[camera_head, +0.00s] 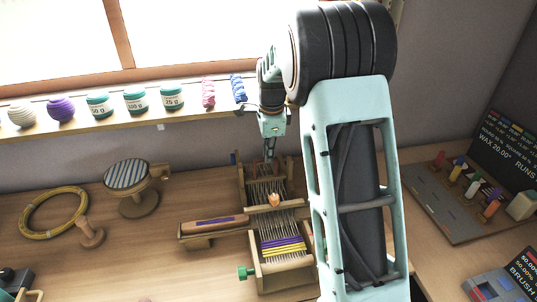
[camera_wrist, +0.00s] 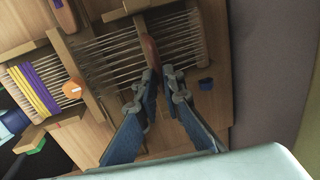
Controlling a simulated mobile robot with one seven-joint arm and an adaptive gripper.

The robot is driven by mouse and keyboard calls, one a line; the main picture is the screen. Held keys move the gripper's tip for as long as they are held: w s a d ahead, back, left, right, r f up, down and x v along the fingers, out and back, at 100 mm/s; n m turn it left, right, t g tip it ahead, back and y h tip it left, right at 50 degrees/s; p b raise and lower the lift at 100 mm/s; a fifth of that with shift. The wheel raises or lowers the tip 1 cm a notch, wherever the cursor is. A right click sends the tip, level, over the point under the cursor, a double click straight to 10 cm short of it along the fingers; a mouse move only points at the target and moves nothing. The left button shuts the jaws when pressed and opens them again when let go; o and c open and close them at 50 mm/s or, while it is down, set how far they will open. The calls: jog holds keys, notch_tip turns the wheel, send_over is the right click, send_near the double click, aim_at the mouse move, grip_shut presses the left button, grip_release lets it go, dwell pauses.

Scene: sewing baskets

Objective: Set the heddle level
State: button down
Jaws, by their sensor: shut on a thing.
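A wooden table loom (camera_head: 256,268) stands on the table, with pale warp threads and a purple and yellow woven band (camera_head: 283,245) at its near end. A wooden crossbar, which looks like the heddle (camera_head: 289,206), spans the threads mid-loom; it also shows in the wrist view (camera_wrist: 92,100). An orange knob (camera_head: 274,199) sits at it, also in the wrist view (camera_wrist: 72,90). My gripper (camera_head: 270,157) is at the loom's far end. In the wrist view its fingers (camera_wrist: 156,76) are shut on a reddish-brown handle (camera_wrist: 150,50) above the threads. The handle's lower end is hidden.
A wooden shuttle (camera_head: 214,224) lies left of the loom. Yarn balls and spools (camera_head: 136,99) line the sill. A board of coloured pegs (camera_head: 447,205) is at right.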

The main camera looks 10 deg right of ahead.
jog(key=shift+r, duration=0.75)
jog(key=c, duration=2)
grip_release()
jog(key=shift+c, duration=0.2)
notch_tip(320, 180, up, 12)
jog(key=s, duration=0.2)
jog(key=shift+s, duration=0.2)
jog(key=shift+f, duration=0.1)
